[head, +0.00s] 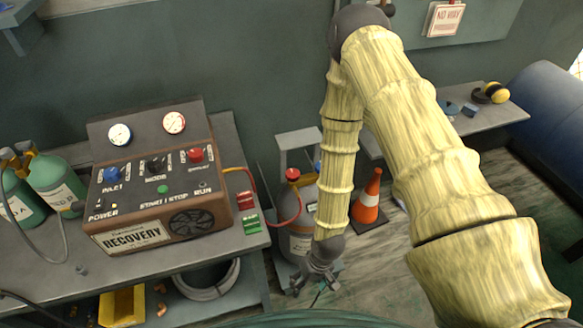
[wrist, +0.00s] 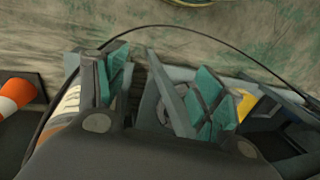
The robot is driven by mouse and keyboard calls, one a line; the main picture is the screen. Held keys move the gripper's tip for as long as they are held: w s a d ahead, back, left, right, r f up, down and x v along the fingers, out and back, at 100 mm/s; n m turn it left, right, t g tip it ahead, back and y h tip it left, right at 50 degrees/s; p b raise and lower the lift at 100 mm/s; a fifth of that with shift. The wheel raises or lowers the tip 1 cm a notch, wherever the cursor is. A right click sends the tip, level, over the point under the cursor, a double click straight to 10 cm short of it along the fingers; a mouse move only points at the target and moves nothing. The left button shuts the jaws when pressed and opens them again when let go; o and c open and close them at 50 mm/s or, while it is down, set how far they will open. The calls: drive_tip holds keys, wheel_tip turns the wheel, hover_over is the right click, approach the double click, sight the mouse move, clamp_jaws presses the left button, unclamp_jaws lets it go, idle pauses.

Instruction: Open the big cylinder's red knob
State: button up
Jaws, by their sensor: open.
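The big grey cylinder (head: 293,243) stands on the floor at the right end of the bench, partly hidden behind my arm. Its red knob (head: 292,174) is on top, with a red hose near it. A blue knob (head: 317,166) shows partly beside my arm. My gripper (head: 314,281) hangs low in front of the cylinder, well below the red knob. In the wrist view my gripper (wrist: 160,88) has its teal-padded fingers apart, with nothing clearly held between them. The red knob is not visible in the wrist view.
The recovery machine (head: 150,185) sits on the bench (head: 225,262) at left, beside green cylinders (head: 55,183). An orange cone (head: 369,198) stands right of my forearm and shows in the wrist view (wrist: 17,97). A wall shelf (head: 500,116) and blue drum (head: 550,125) are at right.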

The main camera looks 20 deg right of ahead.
drive_tip(key=w+a+r+n, duration=0.1)
drive_tip(key=w+a+r, duration=0.15)
drive_tip(key=w, duration=0.75)
wheel_tip(320, 180, up, 18)
drive_tip(key=n+h+p, duration=0.1)
drive_tip(key=h+p, duration=0.1)
drive_tip(key=p, duration=0.2)
hover_over(294, 173)
drive_tip(key=shift+t, duration=0.3)
drive_tip(key=shift+a+f+p, duration=0.1)
drive_tip(key=shift+f+p, duration=1.7)
drive_tip(key=shift+f, duration=3.5)
drive_tip(key=c, duration=1)
